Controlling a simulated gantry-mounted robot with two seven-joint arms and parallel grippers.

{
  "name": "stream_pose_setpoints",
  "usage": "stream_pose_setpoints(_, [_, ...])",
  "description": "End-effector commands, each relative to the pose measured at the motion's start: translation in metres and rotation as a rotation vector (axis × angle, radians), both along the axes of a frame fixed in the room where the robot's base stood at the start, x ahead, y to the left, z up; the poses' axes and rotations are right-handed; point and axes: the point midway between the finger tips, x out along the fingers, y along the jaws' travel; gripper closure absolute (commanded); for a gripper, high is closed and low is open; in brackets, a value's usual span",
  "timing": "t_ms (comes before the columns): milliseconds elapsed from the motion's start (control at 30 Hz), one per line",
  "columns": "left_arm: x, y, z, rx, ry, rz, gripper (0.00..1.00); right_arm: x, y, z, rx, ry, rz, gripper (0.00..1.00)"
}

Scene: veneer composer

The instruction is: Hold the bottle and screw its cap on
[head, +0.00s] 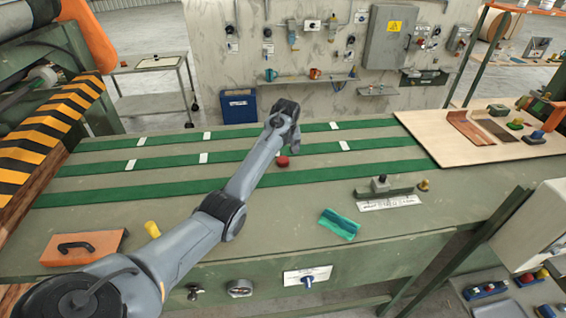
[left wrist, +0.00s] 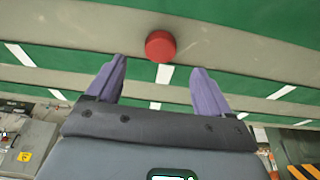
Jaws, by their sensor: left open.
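A short, round red piece, which looks like the cap (head: 282,161), rests on the table between green strips near the middle. It also shows in the left wrist view (left wrist: 160,46), just beyond the fingertips and roughly centred between them. My left gripper (head: 294,136) is above the table, a little past the red cap in the head view. Its two purple fingers (left wrist: 160,66) are spread apart with nothing between them. I cannot make out a bottle for certain in either view. My right gripper is not in view.
A wooden board (head: 455,150) holds several items. The table's left middle is clear.

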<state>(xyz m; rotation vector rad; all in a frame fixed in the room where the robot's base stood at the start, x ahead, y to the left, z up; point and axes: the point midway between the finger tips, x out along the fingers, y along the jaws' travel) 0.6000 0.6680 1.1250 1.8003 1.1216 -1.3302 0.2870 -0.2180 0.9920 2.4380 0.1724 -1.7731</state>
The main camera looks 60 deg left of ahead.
Motion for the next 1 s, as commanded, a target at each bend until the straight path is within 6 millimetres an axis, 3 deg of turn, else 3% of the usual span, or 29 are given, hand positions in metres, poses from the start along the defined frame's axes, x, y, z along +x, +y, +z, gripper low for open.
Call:
stream_pose_setpoints(200, [0.003, 0.006, -0.019, 0.0, 0.0, 0.0, 0.19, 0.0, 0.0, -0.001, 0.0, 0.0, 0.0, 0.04])
stream_pose_setpoints(667, [0.003, 0.008, -0.025, 0.0, 0.0, 0.0, 0.19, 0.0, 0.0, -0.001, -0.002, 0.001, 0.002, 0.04])
stream_pose_setpoints(1000, [0.009, 0.021, -0.059, 0.0, 0.0, 0.001, 0.19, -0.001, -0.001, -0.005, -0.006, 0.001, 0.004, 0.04])
